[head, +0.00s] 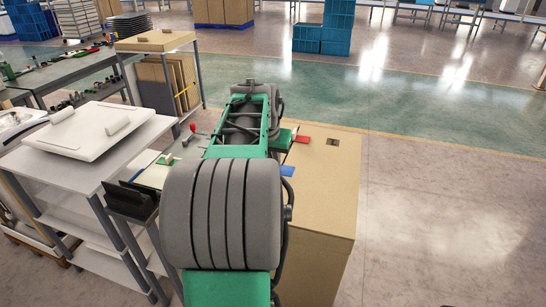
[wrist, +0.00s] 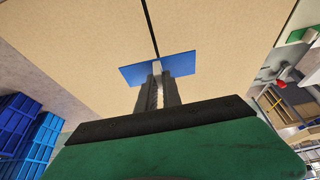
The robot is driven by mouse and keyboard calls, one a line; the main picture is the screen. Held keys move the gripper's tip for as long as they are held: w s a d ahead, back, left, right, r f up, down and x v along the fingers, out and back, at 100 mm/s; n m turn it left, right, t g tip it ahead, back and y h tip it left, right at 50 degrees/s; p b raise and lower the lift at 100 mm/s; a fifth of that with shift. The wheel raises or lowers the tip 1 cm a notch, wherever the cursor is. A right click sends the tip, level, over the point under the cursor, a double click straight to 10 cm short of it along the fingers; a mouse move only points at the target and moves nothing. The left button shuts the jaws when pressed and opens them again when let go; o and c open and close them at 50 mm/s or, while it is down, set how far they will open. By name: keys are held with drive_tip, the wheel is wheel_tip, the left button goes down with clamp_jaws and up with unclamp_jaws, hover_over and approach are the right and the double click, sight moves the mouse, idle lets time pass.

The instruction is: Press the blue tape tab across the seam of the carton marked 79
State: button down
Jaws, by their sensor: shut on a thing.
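The tan carton (head: 325,185) stands upright below my arm, and its face fills much of the wrist view (wrist: 90,55). A dark seam (wrist: 150,25) runs down that face. The flat blue tape tab (wrist: 180,65) lies across the line of the seam, with a part on each side. My gripper (wrist: 157,72) is shut on a small pale piece at the middle of the tab. I cannot tell whether the tab touches the carton. A blue piece (head: 287,170) shows beside my arm in the head view, where my gripper is hidden. No number 79 is readable.
A red piece (head: 303,139) and a green block (head: 281,140) are at the carton's far side. A grey shelf unit (head: 85,150) with a white case stands to the left. The floor (head: 440,210) right of the carton is clear.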

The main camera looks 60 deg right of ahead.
drive_tip(key=shift+f+b, duration=1.7)
drive_tip(key=shift+f, duration=0.95)
drive_tip(key=shift+a, duration=0.25)
drive_tip(key=shift+f+b, duration=0.45)
drive_tip(key=shift+f, duration=0.1)
drive_tip(key=c, duration=1.1)
unclamp_jaws()
drive_tip(key=shift+r+p, duration=2.5)
drive_tip(key=shift+r, duration=1.1)
